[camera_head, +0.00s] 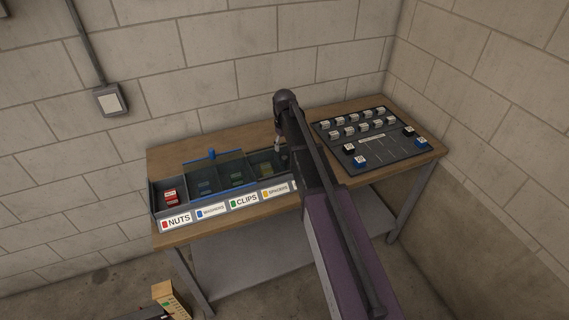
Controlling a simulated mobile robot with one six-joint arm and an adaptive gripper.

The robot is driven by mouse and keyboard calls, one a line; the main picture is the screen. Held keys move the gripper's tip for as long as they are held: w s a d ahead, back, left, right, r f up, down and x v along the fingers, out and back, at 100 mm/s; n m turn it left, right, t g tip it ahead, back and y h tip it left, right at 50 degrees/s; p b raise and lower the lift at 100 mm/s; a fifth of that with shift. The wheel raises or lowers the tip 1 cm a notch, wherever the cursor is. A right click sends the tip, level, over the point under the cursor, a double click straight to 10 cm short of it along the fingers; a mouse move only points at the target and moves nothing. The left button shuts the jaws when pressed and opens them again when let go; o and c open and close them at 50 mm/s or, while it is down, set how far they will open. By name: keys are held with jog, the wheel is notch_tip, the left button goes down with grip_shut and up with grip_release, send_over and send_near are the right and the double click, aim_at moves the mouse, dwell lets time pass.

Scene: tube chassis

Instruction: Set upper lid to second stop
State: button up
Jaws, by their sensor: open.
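A grey parts bin (156,201) stands on the workbench, with a row of compartments labelled at the front. A see-through lid (228,157) with a blue edge and an upright blue knob (212,154) lies over the middle compartments. The leftmost compartment, labelled NUTS, is uncovered. I cannot make out the stops or a second lid. My gripper (279,147) is at the right part of the bin, right of the blue knob and apart from it. It is open, small in view and partly hidden by my arm, which also covers the bin's right end.
Red nuts (170,196) lie in the left compartment. A dark panel (384,158) with white blocks and blue and black pieces lies on the bench's (164,159) right. Block walls rise behind and at right. A small wooden item (167,297) is at lower left.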

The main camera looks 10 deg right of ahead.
aim_at(284, 157)
jog(key=shift+f+b, duration=3.35)
jog(key=shift+f, duration=0.3)
grip_shut()
